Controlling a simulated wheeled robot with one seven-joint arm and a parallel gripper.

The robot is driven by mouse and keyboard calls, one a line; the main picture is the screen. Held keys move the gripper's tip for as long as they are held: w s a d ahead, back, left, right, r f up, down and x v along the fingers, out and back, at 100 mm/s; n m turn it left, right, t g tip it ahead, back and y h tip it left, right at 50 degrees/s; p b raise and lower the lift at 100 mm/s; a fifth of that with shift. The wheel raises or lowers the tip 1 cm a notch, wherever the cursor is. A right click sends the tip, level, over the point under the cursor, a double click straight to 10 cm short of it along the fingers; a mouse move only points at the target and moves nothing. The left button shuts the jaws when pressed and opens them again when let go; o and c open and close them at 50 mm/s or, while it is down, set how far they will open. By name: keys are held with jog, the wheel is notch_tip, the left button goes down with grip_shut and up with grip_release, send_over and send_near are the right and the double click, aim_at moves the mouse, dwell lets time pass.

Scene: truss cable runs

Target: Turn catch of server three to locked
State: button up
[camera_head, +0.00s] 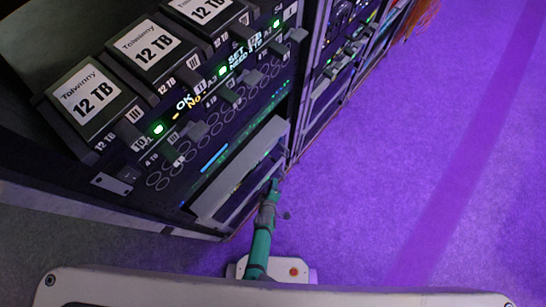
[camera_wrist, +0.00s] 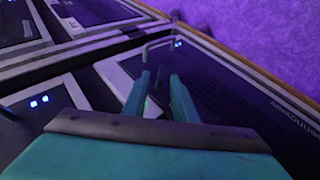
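My teal gripper (camera_head: 272,188) is low at the front edge of the server rack in the head view. In the wrist view its two fingers (camera_wrist: 161,90) stand apart with a gap between them, so it is open. Just beyond the fingertips is a thin wire-like handle (camera_wrist: 158,44) on a dark server unit (camera_wrist: 225,85); I cannot tell whether the fingers touch it. I cannot tell which unit is server three. No catch can be clearly made out, nor its position.
The rack holds several drives labelled 12 TB (camera_head: 90,95) with green lights above a panel of round holes (camera_head: 215,125). A pale bar (camera_head: 238,172) runs along the rack below. Purple-lit floor (camera_head: 400,180) is clear to the right.

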jog(key=shift+w+d+f, duration=0.1)
jog(key=shift+w+f, duration=0.15)
jog(key=shift+c, duration=0.5)
grip_shut()
